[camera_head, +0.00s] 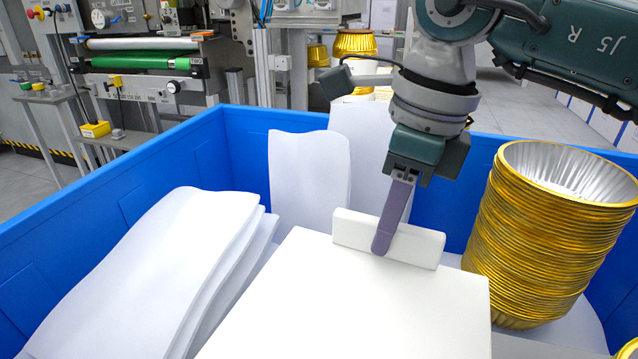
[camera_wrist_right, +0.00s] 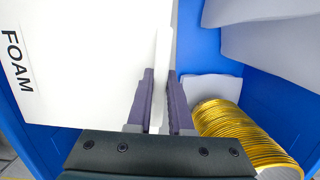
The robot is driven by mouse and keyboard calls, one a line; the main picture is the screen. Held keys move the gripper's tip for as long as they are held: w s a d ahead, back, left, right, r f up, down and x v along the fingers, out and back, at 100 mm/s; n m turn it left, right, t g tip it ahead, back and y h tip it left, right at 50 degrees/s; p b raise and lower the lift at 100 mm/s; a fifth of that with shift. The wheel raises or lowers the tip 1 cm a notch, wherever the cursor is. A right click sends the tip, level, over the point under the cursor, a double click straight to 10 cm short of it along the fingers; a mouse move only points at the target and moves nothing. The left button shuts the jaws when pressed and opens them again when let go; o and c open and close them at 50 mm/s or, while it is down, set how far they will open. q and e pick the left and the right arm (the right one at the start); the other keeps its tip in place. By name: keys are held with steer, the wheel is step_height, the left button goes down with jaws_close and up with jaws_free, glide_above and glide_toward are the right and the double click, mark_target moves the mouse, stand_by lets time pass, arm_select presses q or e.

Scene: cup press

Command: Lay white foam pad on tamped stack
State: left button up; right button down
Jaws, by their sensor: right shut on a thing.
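My right gripper (camera_head: 385,240) is shut on a white foam pad (camera_head: 425,247), a flat rectangular slab held on edge. In the head view one finger crosses its near face; the other is hidden behind it. The right wrist view shows the fingers (camera_wrist_right: 161,100) on both sides of the pad (camera_wrist_right: 162,60). The pad is at the far edge of a large white box (camera_head: 360,305), marked FOAM in the wrist view (camera_wrist_right: 15,50); I cannot tell whether they touch. A tall stack of gold-rimmed foil cups (camera_head: 535,240) stands to the right, also visible in the wrist view (camera_wrist_right: 235,130). My left gripper is out of view.
A blue crate (camera_head: 165,165) surrounds everything. White curved sheets (camera_head: 150,260) lean at the left, and more (camera_head: 308,170) stand against the back wall. Another gold cup edge (camera_head: 628,350) shows at the bottom right. Machinery (camera_head: 145,60) stands beyond the crate.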

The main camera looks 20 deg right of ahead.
steer(key=shift+f, duration=0.15)
steer(key=shift+f, duration=0.15)
steer(key=c, duration=0.8)
jaws_free()
steer(key=shift+r, duration=0.5)
steer(key=r, duration=0.3)
steer(key=d+r+p, duration=0.1)
steer(key=r, duration=0.3)
steer(key=s+r, duration=0.1)
steer(key=r, duration=0.3)
steer(key=shift+d+r, duration=0.15)
steer(key=shift+d, duration=0.05)
